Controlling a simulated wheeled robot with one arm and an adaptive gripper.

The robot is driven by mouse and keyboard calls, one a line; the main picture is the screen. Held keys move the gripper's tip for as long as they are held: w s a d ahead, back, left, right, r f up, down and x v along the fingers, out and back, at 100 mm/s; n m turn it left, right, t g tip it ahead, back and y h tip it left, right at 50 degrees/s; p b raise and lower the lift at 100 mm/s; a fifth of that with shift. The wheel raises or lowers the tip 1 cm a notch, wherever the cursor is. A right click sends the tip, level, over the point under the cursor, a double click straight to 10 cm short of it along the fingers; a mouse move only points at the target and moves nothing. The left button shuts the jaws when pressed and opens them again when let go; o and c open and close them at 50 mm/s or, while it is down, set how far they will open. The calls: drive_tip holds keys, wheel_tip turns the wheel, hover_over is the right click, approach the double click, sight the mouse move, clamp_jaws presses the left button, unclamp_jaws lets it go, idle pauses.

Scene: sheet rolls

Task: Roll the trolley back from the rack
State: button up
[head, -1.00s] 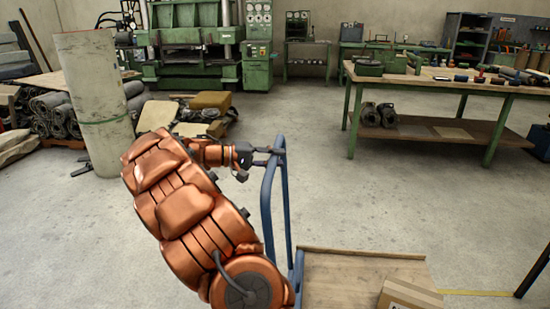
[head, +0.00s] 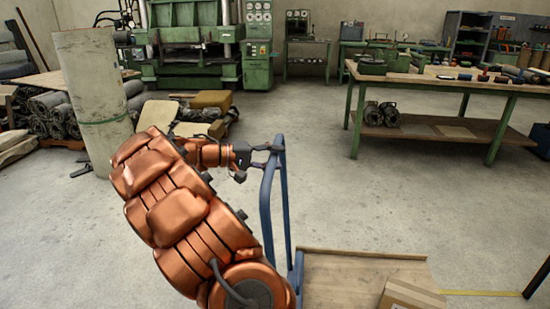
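The trolley has a blue tubular handle (head: 266,210) standing upright and a flat wooden deck (head: 345,280) at the bottom right. A cardboard box (head: 408,295) lies on the deck, cut off by the lower edge. My gripper (head: 272,150) is at the top of the handle, at its left upper corner. Its dark fingers look shut around the blue bar, though the far finger is partly hidden. The rack shows only as a dark post (head: 537,278) at the lower right edge, to the right of the trolley.
A pale standing roll (head: 95,100) with a green band is at the left, near piled dark rolls (head: 52,113). A green-legged workbench (head: 440,85) stands at the back right, a green press (head: 190,45) at the back. The grey floor between is clear.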

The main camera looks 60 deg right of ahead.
drive_tip(key=shift+o, duration=0.3)
drive_tip(key=shift+s, duration=0.1)
drive_tip(key=v, duration=1.2)
